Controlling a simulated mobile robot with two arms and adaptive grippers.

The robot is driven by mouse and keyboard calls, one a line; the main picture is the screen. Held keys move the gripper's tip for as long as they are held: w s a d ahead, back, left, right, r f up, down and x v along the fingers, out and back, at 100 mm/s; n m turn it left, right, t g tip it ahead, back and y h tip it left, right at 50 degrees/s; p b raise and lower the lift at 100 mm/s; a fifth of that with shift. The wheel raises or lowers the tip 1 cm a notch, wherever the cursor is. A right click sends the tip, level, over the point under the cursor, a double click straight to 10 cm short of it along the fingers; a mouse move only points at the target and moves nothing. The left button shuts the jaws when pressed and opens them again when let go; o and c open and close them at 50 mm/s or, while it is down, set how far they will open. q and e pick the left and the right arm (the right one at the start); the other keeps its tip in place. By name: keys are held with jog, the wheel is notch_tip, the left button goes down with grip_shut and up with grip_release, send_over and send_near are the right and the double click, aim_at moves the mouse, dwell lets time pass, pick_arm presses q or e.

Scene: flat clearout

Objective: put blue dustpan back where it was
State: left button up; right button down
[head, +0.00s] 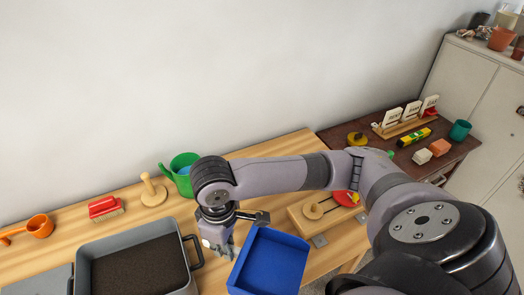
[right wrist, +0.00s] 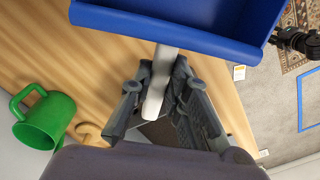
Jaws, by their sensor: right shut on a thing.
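The blue dustpan (head: 268,262) is at the lower middle of the head view, near the front of the wooden table. Its blue pan (right wrist: 180,25) fills the top of the right wrist view. My right gripper (head: 224,240) is at its left side in the head view. In the right wrist view the gripper (right wrist: 158,95) is shut on the dustpan's pale handle, which runs down between the fingers. I cannot tell how far the pan is above the table. My left gripper does not show clearly in either view.
A grey tray (head: 194,252) with dark filling lies left of my gripper. A green watering can (head: 183,164), wooden stand (head: 152,192), red brush (head: 103,209) and orange scoop (head: 38,227) line the back. A wooden board (head: 300,218) is right of the dustpan.

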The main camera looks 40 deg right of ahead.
jog(key=s+a+f+n, duration=0.3)
jog(key=s+f+n, duration=0.3)
jog(key=f+n, duration=0.45)
jog(key=shift+m, duration=0.65)
jog(key=w+d, duration=0.1)
jog(key=w, duration=0.4)
jog(key=w+d+f+p, duration=0.1)
jog(key=w+d, duration=0.1)
jog(key=w, duration=0.4)
jog(key=w+d, duration=0.1)
jog(key=w, duration=0.4)
jog(key=shift+w+d+f+p, duration=0.2)
jog(key=shift+w+d+p, duration=0.1)
jog(key=f, duration=0.1)
jog(key=f+p, duration=0.1)
jog(key=shift+w+d+f, duration=0.1)
jog(key=shift+w+f, duration=0.2)
jog(key=shift+f, duration=0.55)
jog(key=c, duration=1.5)
grip_release()
jog(key=shift+c, duration=0.2)
